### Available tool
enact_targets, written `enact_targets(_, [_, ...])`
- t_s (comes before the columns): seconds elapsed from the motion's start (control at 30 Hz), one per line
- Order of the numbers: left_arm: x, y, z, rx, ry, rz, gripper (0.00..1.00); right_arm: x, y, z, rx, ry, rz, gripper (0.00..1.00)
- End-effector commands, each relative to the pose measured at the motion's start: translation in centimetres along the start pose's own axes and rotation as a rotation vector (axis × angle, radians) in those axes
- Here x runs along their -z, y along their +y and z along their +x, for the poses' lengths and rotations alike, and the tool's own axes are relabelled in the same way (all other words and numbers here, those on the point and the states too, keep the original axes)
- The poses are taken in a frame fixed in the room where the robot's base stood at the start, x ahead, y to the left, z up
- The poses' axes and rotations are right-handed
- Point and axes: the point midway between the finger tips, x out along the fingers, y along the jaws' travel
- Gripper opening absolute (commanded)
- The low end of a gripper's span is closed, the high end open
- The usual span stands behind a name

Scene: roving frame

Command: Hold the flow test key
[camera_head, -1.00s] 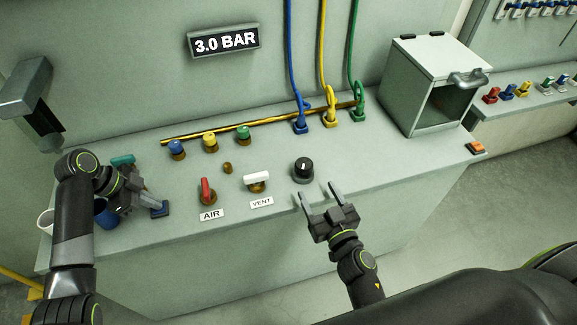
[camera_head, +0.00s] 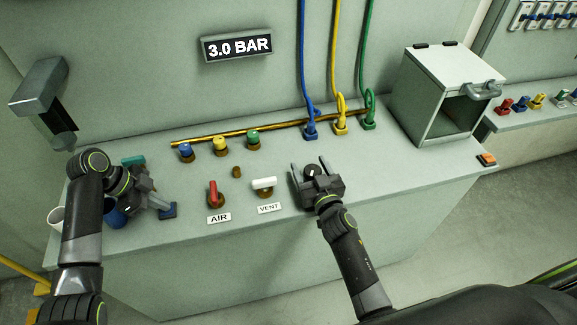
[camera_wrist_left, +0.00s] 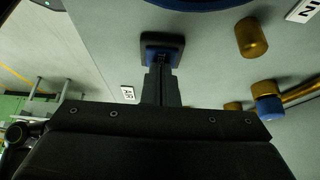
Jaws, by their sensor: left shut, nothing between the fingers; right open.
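A small dark blue key in a black frame (camera_head: 168,211) sits on the bench top at the left; no label names it as the flow test key. It also shows in the left wrist view (camera_wrist_left: 176,42). My left gripper (camera_head: 164,204) is shut and empty, its fingertips at the blue key. In the left wrist view the closed fingertips (camera_wrist_left: 161,66) overlap the key's near edge; whether they press it I cannot tell.
A red AIR handle (camera_head: 213,194) and a white VENT handle (camera_head: 264,184) stand between the grippers. A blue cup (camera_head: 116,214) and a white cup (camera_head: 57,217) are beside my left arm. Behind are capped fittings, hoses and an open box (camera_head: 437,95). The display (camera_head: 238,46) reads 3.0 BAR.

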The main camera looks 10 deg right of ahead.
Motion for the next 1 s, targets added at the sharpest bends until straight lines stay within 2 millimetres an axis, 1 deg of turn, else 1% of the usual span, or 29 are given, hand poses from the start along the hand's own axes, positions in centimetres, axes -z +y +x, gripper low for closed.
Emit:
enact_targets(0.23, [-0.03,0.01,0.03,0.0,0.0,-0.001,0.0,0.01,0.01,0.06,0.0,0.0,-0.001,0.65])
enact_targets(0.27, [-0.03,0.01,0.03,0.0,0.0,-0.001,0.0,0.0,0.01,0.05,0.0,0.0,-0.001,0.62])
enact_targets(0.5, [-0.04,0.02,0.03,0.0,0.0,-0.001,0.0,0.01,0.0,0.04,0.0,0.0,-0.001,0.3])
enact_targets(0.6, [-0.04,0.02,0.03,0.0,-0.001,-0.001,0.0,0.01,0.0,0.03,0.0,0.0,0.0,0.2])
enact_targets(0.77, [-0.04,0.01,0.03,0.0,-0.001,-0.001,0.0,0.08,0.04,0.04,0.009,0.004,-0.003,0.2])
enact_targets(1.0, [-0.06,0.01,0.03,0.0,-0.001,-0.001,0.0,0.35,-0.01,0.1,0.071,0.016,-0.005,0.2])
